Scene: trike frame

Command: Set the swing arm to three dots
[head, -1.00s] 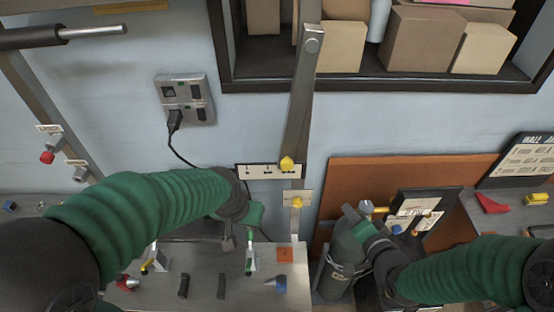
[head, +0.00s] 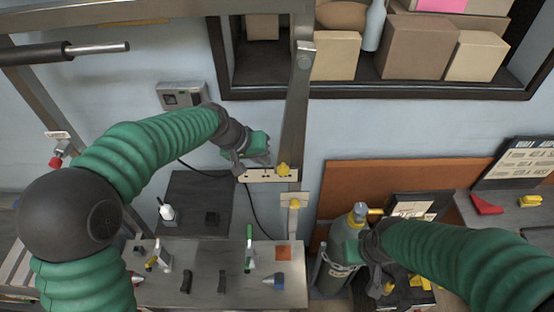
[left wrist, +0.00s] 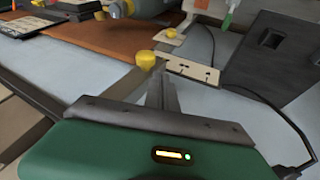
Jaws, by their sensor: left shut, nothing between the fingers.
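The swing arm (head: 296,115) is a long grey metal bar hanging from a bolt near the shelf. A yellow knob (head: 283,169) is at its lower end, over the right end of a pale marked plate (head: 258,175). The dot marks are too small to count. My left gripper (head: 264,157) is shut and empty, just up and left of the knob. In the left wrist view its fingers (left wrist: 158,82) point toward the knob (left wrist: 147,60) and plate (left wrist: 195,71), with no clear contact. My right gripper (head: 380,278) is beside a green cylinder; its fingers are unclear.
A second yellow knob (head: 294,203) sits on a small plate below. A grey workbench (head: 215,258) with small tools is underneath. A wall socket (head: 182,96) and hanging cable are to the left. A box shelf (head: 400,88) is above right.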

